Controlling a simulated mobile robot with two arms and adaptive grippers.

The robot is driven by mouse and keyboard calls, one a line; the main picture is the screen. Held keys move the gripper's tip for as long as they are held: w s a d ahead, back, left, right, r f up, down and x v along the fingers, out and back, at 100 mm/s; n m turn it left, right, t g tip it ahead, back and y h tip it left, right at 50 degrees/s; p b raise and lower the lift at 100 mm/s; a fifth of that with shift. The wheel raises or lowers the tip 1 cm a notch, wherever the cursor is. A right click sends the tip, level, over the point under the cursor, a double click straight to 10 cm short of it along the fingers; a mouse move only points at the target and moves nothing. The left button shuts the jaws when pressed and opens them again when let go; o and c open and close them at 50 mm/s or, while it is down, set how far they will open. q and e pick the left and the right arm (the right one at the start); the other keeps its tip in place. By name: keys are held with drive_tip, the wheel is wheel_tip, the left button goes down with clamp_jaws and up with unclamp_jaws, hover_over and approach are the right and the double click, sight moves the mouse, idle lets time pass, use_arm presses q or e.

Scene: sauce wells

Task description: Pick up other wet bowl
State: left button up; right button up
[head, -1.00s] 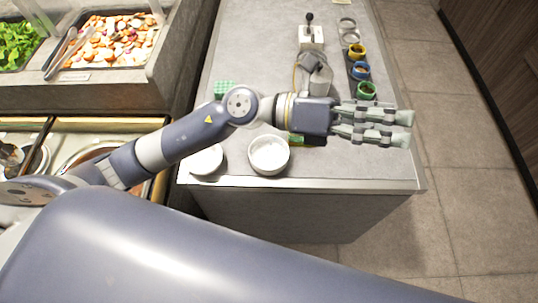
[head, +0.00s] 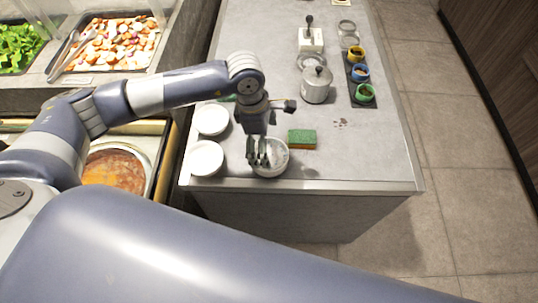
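A white bowl (head: 281,168) stands near the counter's front edge. My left gripper (head: 259,158) points down over the left part of this bowl, its fingertips at or inside the rim. The fingers overlap the bowl, so whether they grip its wall is unclear. Two more white bowls stand to its left, one at the front (head: 206,159) and one behind it (head: 212,120). I cannot tell from the picture which bowls are wet. My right gripper is not in view.
A green and brown sponge (head: 302,139) lies right of the bowl. A metal pot (head: 316,86) and a dark tray of small coloured cups (head: 352,76) stand farther back. Small dark specks lie on the counter (head: 390,145). The counter's front right is clear.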

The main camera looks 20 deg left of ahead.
sight(269, 154)
use_arm(q)
drive_tip(key=f+p, duration=0.1)
drive_tip(key=f, duration=0.1)
drive_tip(key=d+f+p, duration=0.1)
drive_tip(key=f+p, duration=0.1)
drive_tip(key=f, duration=0.1)
drive_tip(key=shift+f, duration=0.1)
drive_tip(key=shift+d+f, duration=0.1)
drive_tip(key=shift+f, duration=0.15)
drive_tip(key=c, duration=1)
